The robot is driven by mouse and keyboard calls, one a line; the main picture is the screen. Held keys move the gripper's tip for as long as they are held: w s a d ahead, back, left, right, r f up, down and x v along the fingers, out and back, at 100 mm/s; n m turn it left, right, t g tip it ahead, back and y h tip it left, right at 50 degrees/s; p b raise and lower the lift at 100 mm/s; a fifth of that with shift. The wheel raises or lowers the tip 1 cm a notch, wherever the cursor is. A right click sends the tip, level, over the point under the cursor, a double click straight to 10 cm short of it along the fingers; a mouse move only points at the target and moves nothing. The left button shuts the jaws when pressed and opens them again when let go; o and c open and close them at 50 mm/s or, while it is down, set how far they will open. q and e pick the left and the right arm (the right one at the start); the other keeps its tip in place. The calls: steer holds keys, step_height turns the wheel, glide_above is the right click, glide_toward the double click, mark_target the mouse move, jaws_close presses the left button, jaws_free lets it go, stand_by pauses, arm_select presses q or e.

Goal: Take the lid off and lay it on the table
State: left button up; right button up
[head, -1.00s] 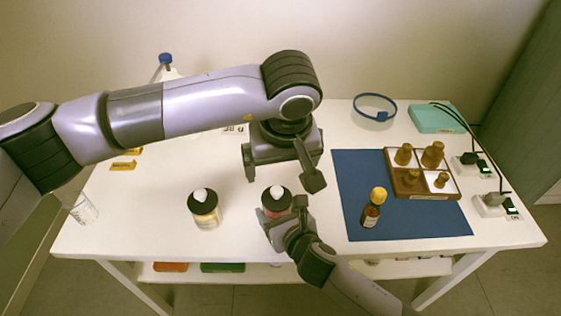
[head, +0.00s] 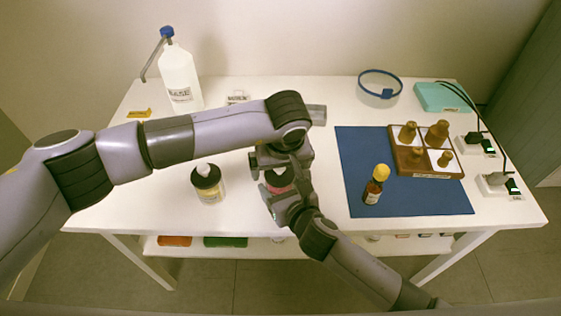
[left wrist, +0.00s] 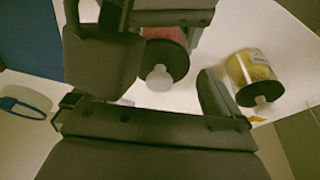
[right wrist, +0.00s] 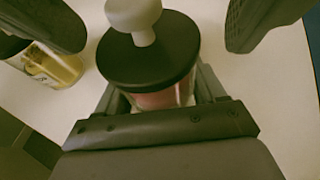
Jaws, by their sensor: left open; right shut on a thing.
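A jar with pink contents (head: 279,179) stands on the table, its black lid (right wrist: 148,50) topped by a white knob (right wrist: 134,16). The lid is on the jar. My right gripper (head: 279,193) is shut on the jar's body below the lid. My left gripper (head: 278,164) is open just over the jar and hides the knob in the head view. Its fingers lie on either side of the lid, apart from it in the right wrist view. The lid and knob also show between them in the left wrist view (left wrist: 160,76).
A similar jar with yellow contents (head: 208,187) stands to the left. A blue mat (head: 360,160) on the right bears an amber bottle (head: 373,190) and a wooden tray (head: 428,174) with several brown bottles. A white bottle (head: 181,78) stands at the back left.

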arm_select(q)
steer(key=c, duration=1.3)
steer(key=shift+o, duration=0.2)
steer(key=shift+r, duration=0.1)
steer(key=shift+r, duration=1.05)
steer(key=shift+r, duration=2)
arm_select(e)
steer(key=o, duration=1.6)
steer(key=shift+s, duration=0.1)
